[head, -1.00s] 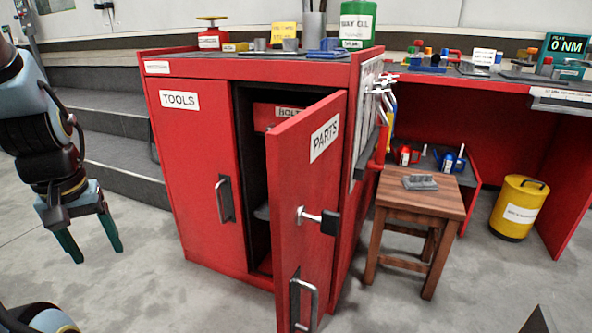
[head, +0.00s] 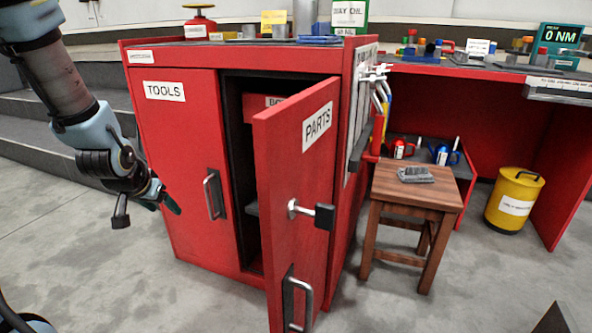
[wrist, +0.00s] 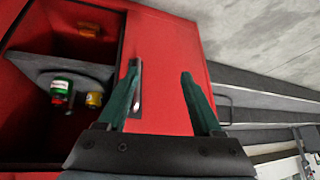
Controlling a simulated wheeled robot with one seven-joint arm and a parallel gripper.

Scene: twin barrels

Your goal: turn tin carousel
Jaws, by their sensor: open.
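The tin carousel (wrist: 48,66) is a grey round shelf inside the dark open compartment of the red cabinet. In the wrist view it appears upside down, with a green tin (wrist: 62,86) and a yellow tin (wrist: 94,100) on it. A red item beside the green tin is partly hidden. In the head view only a sliver of the carousel (head: 252,208) shows behind the PARTS door (head: 290,235), which stands open. My gripper (wrist: 160,72) is open and empty, in front of the closed TOOLS door, near its handle (wrist: 137,88) and apart from the carousel.
The open PARTS door juts forward with a latch (head: 312,213) and a bar handle (head: 297,303). The closed TOOLS door (head: 175,130) has its own handle. A wooden stool (head: 405,190) and yellow canister (head: 513,200) stand right. Steps (head: 50,140) lie left; the floor in front is clear.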

